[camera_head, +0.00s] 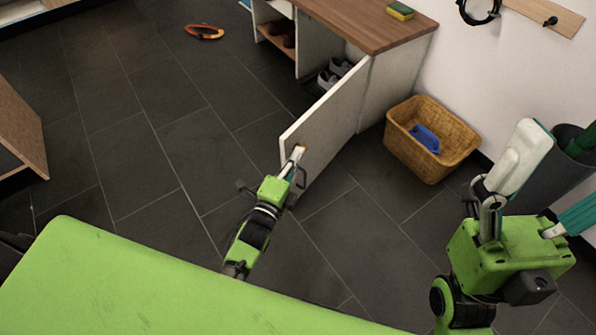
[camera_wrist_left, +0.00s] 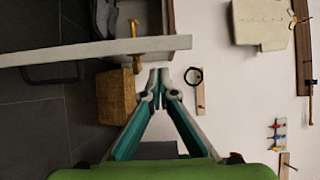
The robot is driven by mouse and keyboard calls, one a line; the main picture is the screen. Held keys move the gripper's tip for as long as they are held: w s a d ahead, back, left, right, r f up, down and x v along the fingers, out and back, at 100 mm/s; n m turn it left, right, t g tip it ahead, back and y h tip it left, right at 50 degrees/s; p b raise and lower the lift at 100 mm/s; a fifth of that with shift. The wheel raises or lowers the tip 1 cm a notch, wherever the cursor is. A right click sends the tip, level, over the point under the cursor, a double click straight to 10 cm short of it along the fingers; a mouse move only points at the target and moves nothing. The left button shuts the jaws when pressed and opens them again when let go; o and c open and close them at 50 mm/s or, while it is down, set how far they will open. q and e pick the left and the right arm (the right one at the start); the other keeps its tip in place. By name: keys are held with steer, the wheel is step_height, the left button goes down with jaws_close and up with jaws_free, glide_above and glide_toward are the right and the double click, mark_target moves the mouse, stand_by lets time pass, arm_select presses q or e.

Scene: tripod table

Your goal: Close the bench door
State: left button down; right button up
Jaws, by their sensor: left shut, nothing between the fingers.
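The bench (camera_head: 375,25) has a wooden top, and its white door (camera_head: 332,118) stands swung out from the front. Shoes show in the open compartment behind it. My left gripper (camera_head: 298,152) is shut and empty at the door's free end, overlapping its near lower part; I cannot tell if they touch. My right gripper (camera_head: 566,168) is open and away from the door at the right.
A wicker basket (camera_head: 447,140) with a blue item stands right of the door by the wall. A dark bin (camera_head: 563,165) is at the right. An orange object (camera_head: 204,32) lies on the floor. A sponge (camera_head: 400,11) is on the bench.

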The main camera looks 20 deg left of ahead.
arm_select(q)
steer(key=shift+w+a+r, duration=0.1)
steer(key=shift+w+a, duration=0.1)
steer(key=shift+a, duration=0.25)
steer(key=shift+w+a, duration=0.15)
steer(key=shift+a, duration=0.3)
